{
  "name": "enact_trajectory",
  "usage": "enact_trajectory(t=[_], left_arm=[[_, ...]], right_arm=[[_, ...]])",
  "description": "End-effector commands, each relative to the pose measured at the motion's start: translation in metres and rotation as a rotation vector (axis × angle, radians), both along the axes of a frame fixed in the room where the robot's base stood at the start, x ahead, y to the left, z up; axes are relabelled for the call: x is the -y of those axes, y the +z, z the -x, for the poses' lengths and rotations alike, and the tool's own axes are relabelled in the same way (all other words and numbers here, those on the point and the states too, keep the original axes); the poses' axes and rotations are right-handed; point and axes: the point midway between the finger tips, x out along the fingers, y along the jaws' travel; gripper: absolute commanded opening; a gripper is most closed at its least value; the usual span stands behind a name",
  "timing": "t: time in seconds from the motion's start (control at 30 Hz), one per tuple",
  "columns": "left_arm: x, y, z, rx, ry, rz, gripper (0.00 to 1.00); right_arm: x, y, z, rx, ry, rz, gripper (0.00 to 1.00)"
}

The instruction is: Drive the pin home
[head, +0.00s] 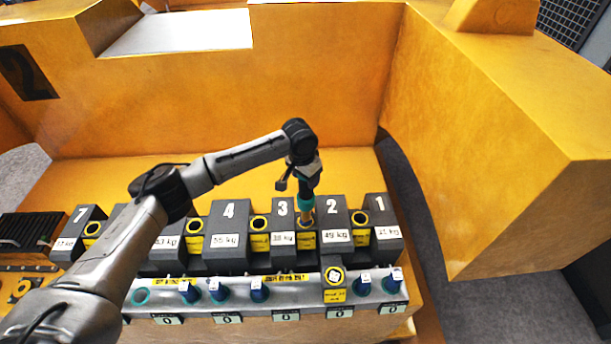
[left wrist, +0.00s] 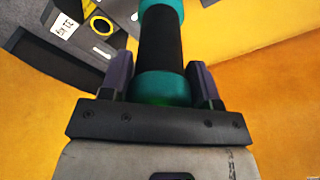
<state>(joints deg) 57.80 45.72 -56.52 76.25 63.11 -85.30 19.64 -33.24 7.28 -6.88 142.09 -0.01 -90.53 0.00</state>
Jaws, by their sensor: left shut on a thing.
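My left gripper (head: 306,180) is shut on a rod-shaped thing, seemingly the pin (head: 306,203), with a dark grip and teal bands. In the left wrist view the fingers lie on both sides of the pin (left wrist: 160,42). In the head view its copper-coloured lower end meets a yellow-marked socket between the grey castings marked 3 (head: 283,232) and 2 (head: 333,232). It stands close to upright there. I cannot tell how deep its tip sits. My right gripper is not in view.
Other numbered castings, such as 4 (head: 228,236) and 1 (head: 381,228), stand in the row, with yellow-ringed holes between them. A pale rail (head: 310,298) in front holds several blue pegs (head: 259,289). Tall orange walls (head: 310,95) rise behind and at right.

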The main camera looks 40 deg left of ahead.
Motion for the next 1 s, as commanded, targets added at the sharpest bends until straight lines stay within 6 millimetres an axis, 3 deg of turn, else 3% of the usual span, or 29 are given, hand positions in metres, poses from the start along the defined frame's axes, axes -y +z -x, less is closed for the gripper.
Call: enact_trajectory(t=[1.0], left_arm=[[0.001,-0.008,0.000,0.004,0.000,0.001,0.00]], right_arm=[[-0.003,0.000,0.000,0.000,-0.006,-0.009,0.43]])
